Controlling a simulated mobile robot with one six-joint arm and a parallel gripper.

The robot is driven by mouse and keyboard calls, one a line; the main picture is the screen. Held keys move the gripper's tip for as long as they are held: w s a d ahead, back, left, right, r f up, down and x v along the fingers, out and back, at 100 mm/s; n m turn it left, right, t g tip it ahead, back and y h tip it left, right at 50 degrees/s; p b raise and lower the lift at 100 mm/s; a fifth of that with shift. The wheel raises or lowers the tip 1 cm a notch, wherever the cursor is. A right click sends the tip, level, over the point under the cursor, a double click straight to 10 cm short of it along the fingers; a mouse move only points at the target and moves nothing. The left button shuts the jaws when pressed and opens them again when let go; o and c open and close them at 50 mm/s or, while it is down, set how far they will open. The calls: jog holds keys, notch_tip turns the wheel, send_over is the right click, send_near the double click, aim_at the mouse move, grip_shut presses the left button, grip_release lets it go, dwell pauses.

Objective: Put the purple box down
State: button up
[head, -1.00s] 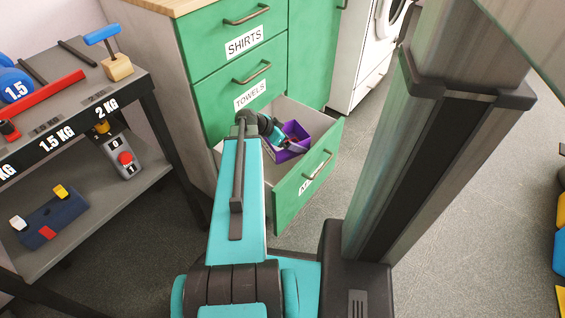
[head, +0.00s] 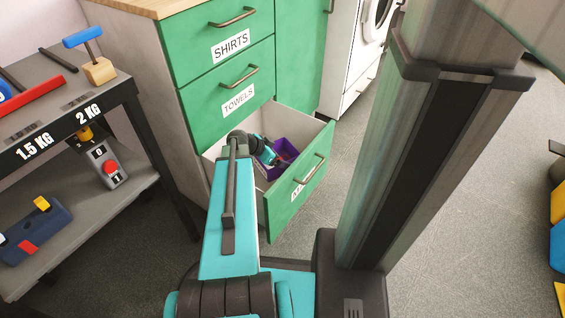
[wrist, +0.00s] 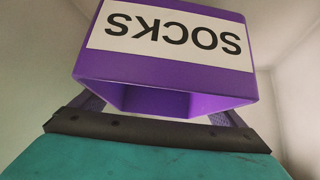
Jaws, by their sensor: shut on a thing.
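The purple box (head: 287,150) is inside the open bottom drawer (head: 304,196) of the green cabinet in the head view. In the wrist view the purple box (wrist: 167,78) fills the upper middle, with a white label reading SOCKS upside down. My gripper (head: 268,156) reaches down into the drawer and is shut on the box. In the wrist view its dark fingers show at both sides below the box. Pale drawer walls surround the box there. Whether the box touches the drawer floor cannot be told.
The drawers labelled SHIRTS (head: 221,41) and TOWELS (head: 229,92) above are closed. A dark shelf rack (head: 150,150) with weights and tools stands at left. A white washing machine (head: 352,70) is behind.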

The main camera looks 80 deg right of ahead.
jog(key=shift+f+b, duration=0.3)
jog(key=shift+f, duration=0.85)
jog(key=shift+f+b, duration=0.6)
jog(key=shift+b, duration=0.05)
jog(key=o, duration=0.9)
jog(key=shift+r, duration=0.2)
jog(key=shift+r+p, duration=0.6)
jog(key=shift+p, duration=0.3)
jog(key=p+v, duration=0.2)
jog(key=v, duration=0.5)
jog(key=shift+w+a+p, duration=0.1)
jog(key=shift+w+p, duration=0.05)
jog(key=shift+p, duration=0.15)
